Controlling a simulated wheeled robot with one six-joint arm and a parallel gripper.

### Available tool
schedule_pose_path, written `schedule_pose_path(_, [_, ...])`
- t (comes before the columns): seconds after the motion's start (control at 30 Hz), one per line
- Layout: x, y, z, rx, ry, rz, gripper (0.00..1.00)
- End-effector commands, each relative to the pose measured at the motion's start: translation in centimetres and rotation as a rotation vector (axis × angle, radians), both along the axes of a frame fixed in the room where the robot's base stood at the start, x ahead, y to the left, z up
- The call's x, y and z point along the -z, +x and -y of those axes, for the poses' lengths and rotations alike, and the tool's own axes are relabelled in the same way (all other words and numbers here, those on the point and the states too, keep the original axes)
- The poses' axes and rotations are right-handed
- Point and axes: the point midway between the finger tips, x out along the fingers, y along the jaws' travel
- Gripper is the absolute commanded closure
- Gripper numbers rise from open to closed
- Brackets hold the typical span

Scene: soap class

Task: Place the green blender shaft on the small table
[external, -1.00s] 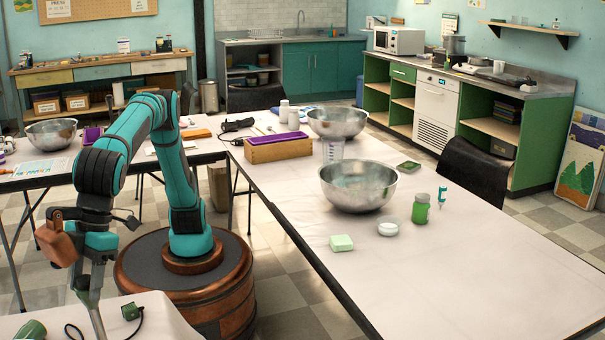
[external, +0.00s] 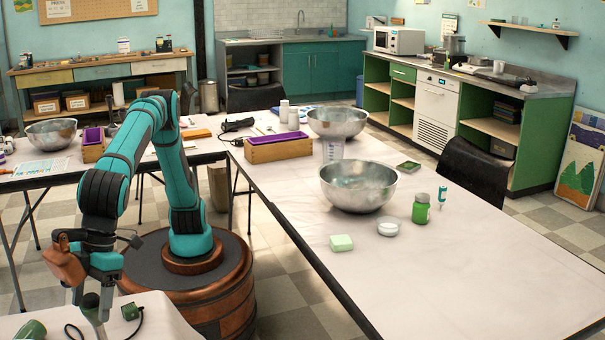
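The green blender shaft (external: 91,306) is a grey-green head with a thin grey tube running down from it. It stands tilted under my gripper (external: 91,300) at the lower left, over the small table (external: 165,318) with the white cloth. The gripper points down, with its fingers on either side of the shaft's head. I cannot tell whether they press on it or stand apart from it. The tube's lower end is cut off by the picture's bottom edge, so whether it touches the cloth is hidden.
A dark green rounded body (external: 32,330) with a black cable and a small green plug (external: 130,312) lie on the small table. The long white table (external: 430,275) holds metal bowls, a green jar (external: 421,209) and a soap bar (external: 341,243). Bare cloth shows right of the plug.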

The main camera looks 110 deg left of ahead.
Motion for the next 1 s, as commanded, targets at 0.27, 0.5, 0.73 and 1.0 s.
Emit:
schedule_pose_path(0.27, [-0.8, 0.1, -0.2, 0.000, -0.002, 0.001, 0.33])
schedule_pose_path(0.5, [-4.5, 0.3, -1.7, -0.001, -0.003, 0.002, 0.33])
schedule_pose_path(0.73, [-8.4, 0.4, -3.3, 0.000, -0.002, 0.002, 0.33])
schedule_pose_path(1.0, [-11.0, 0.5, -4.4, 0.001, -0.001, 0.001, 0.33])
